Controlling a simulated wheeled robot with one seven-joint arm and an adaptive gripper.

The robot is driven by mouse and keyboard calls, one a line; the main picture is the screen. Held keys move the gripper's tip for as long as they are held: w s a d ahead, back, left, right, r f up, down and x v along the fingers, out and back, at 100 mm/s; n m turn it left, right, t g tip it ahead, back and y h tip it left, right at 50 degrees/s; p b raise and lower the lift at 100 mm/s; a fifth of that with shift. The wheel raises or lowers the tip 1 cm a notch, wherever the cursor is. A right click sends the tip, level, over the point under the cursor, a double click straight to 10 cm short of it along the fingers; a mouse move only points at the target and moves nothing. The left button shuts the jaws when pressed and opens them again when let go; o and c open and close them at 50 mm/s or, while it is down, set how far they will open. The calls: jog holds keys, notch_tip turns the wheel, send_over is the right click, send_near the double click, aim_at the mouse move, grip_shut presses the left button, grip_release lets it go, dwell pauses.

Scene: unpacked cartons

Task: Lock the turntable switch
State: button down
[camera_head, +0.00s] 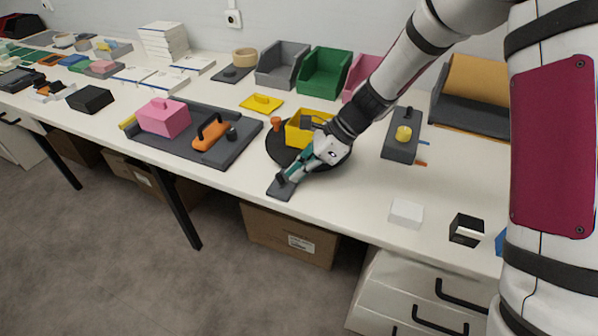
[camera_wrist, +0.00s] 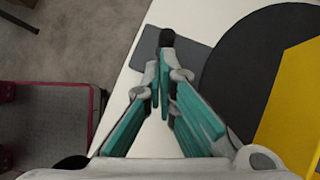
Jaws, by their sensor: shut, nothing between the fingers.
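The turntable is a black disc (camera_head: 277,153) near the table's front edge; its edge also shows in the wrist view (camera_wrist: 240,80). A yellow bin (camera_head: 296,136) stands on it and fills the right of the wrist view (camera_wrist: 296,110). The switch is a dark grey plate (camera_head: 279,192) in front of the disc, with a black upright knob (camera_wrist: 167,38) on its plate (camera_wrist: 194,52). My gripper (camera_head: 287,178) is shut and empty, low over the switch. In the wrist view its fingertips (camera_wrist: 164,72) are right at the knob; I cannot tell whether they touch it.
A dark tray (camera_head: 239,149) with a pink box (camera_head: 163,117) and an orange-handled block (camera_head: 211,133) lies left. A grey box with a yellow knob (camera_head: 403,140) stands right. A white block (camera_head: 406,212) sits front right. The table's front edge runs close to the switch.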

jog(key=shift+r+p, duration=0.5)
jog(key=shift+r, duration=0.15)
